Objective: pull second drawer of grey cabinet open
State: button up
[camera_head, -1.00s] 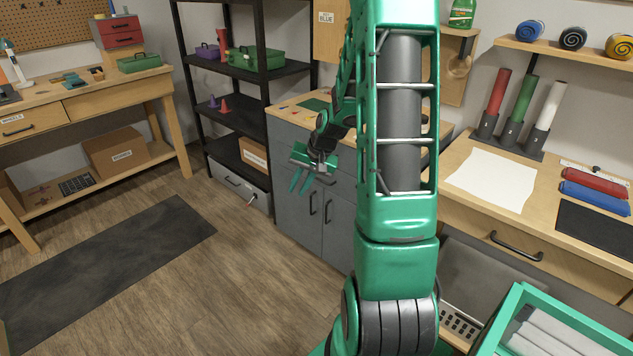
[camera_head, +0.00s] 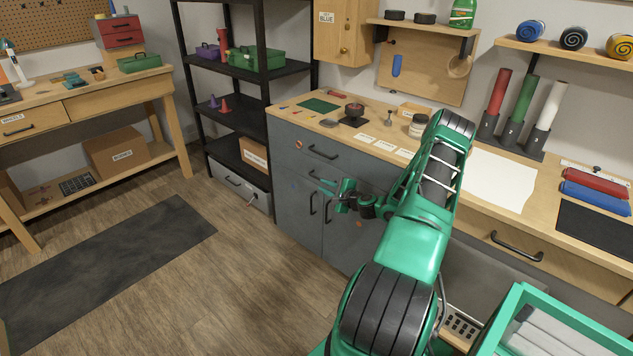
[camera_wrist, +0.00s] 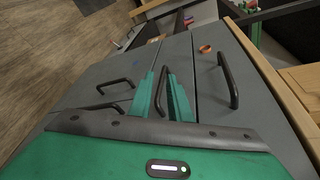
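The grey cabinet (camera_head: 289,165) stands under the wooden worktop, with a top drawer, a second drawer and two doors below. The second drawer's black handle (camera_wrist: 161,88) lies between my gripper's green fingers in the wrist view. The drawer front looks flush with the cabinet. My gripper (camera_head: 325,187) is open at the second drawer's front, its fingers (camera_wrist: 163,95) apart on either side of the handle. Whether either finger touches it cannot be told. My gripper and arm hide part of the drawer in the head view.
The top drawer's handle (camera_head: 323,152) is just above, and two upright door handles (camera_head: 328,208) are just below. A black shelf rack (camera_head: 262,60) stands left of the cabinet. The wooden floor (camera_head: 245,290) in front is clear.

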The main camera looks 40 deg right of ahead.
aim_at(318, 179)
jog(key=shift+m+h, duration=0.6)
jog(key=shift+m, duration=0.2)
jog(key=x, duration=0.3)
jog(key=d+x, duration=0.1)
jog(key=x, duration=0.3)
jog(key=d+f+x, duration=0.1)
jog(key=x, duration=0.2)
jog(key=shift+s+d, duration=0.1)
jog(key=shift+d, duration=0.05)
grip_shut()
